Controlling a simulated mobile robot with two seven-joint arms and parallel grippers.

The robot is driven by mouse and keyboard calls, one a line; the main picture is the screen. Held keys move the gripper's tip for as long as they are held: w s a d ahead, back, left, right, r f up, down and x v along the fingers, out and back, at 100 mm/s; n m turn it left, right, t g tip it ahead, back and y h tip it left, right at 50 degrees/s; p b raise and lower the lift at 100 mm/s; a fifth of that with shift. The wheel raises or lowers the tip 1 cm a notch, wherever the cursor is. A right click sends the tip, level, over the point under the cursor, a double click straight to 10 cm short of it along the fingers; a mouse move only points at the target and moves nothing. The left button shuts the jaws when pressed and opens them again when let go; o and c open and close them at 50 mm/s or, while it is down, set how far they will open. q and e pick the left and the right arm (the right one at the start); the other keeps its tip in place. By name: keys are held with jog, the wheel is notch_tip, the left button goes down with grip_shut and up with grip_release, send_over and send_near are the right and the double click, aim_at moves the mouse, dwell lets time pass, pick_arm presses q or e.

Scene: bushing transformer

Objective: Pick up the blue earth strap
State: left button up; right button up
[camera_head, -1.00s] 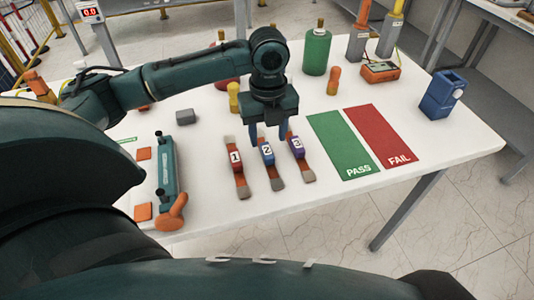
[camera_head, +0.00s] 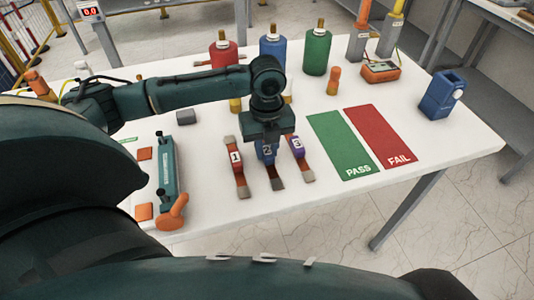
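The blue earth strap (camera_head: 275,179), marked 2, lies on the white table between the red strap (camera_head: 237,165) marked 1 and the purple strap (camera_head: 299,153) marked 3. My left gripper (camera_head: 266,158) points down right over the blue strap's middle, low near the table. Its fingers are around or just above the blue block and partly hide it. Whether they are open or touch the block cannot be told. My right gripper is not in view.
A green PASS mat (camera_head: 341,146) and a red FAIL mat (camera_head: 379,136) lie to the right. Red (camera_head: 223,52), blue (camera_head: 273,48) and green (camera_head: 317,51) bushings stand behind. A blue box (camera_head: 441,95) stands far right. A teal bar tool (camera_head: 166,173) lies left.

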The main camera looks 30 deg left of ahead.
pick_arm(q)
grip_shut()
jog(key=shift+r, duration=0.15)
